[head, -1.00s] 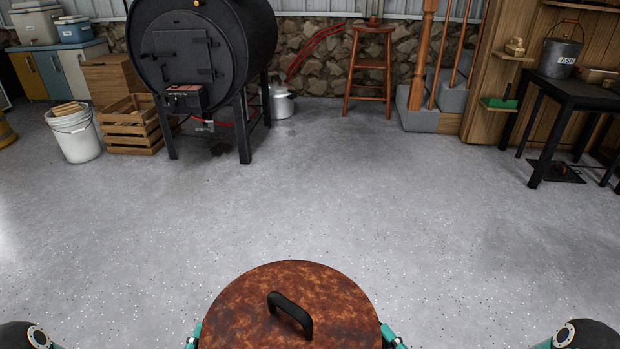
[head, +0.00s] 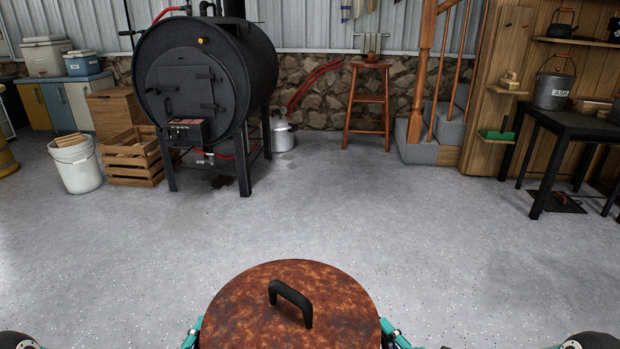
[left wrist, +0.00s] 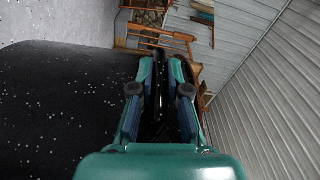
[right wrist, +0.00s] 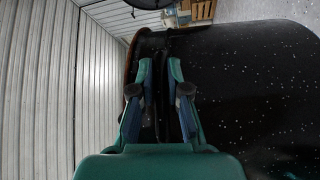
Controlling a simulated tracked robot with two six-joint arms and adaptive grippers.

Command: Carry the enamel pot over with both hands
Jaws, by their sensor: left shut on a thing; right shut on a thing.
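The enamel pot shows in the head view as a round lid (head: 250,310), mottled rusty brown, with a black arched handle (head: 291,302), at the bottom centre. Its dark, white-speckled wall fills the left of the left wrist view (left wrist: 60,105) and the right of the right wrist view (right wrist: 250,85). My left gripper (head: 193,334) is at the pot's left side, its fingers (left wrist: 158,80) closed on a dark side handle. My right gripper (head: 394,338) is at the right side, its fingers (right wrist: 160,80) closed likewise. The lid looks about level. The pot's underside is hidden.
A black barrel stove (head: 205,85) stands at the back left, beside a wooden crate (head: 132,155) and a white bucket (head: 78,170). The floor (head: 400,220) ahead is clear.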

